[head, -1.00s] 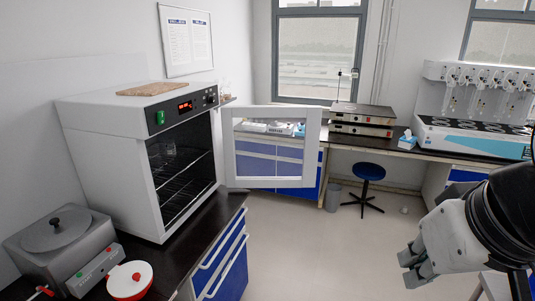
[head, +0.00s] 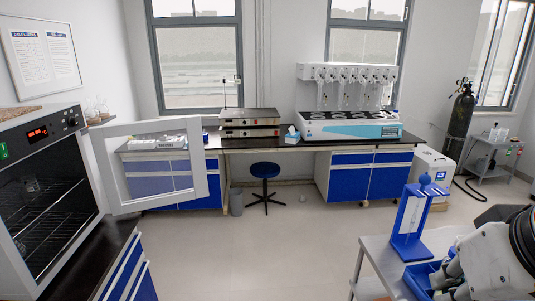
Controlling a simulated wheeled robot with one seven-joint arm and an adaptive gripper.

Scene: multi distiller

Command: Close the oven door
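The oven (head: 42,190) stands on the dark bench at the left, its front open and wire shelves showing inside, with a glass vessel on the upper shelf. Its door (head: 203,166), a white frame around a clear pane, is swung wide open from the oven's right side and sticks out over the floor side of the bench. My gripper (head: 445,284) is at the lower right, far from the door, over or beside a small table. Its fingers are small and partly cut by other parts, so its opening is unclear.
A small grey table (head: 375,255) at the lower right carries a blue stand (head: 411,225) close to my gripper. A blue stool (head: 265,172) and a bin (head: 236,203) stand by the back bench. The floor in the middle is clear.

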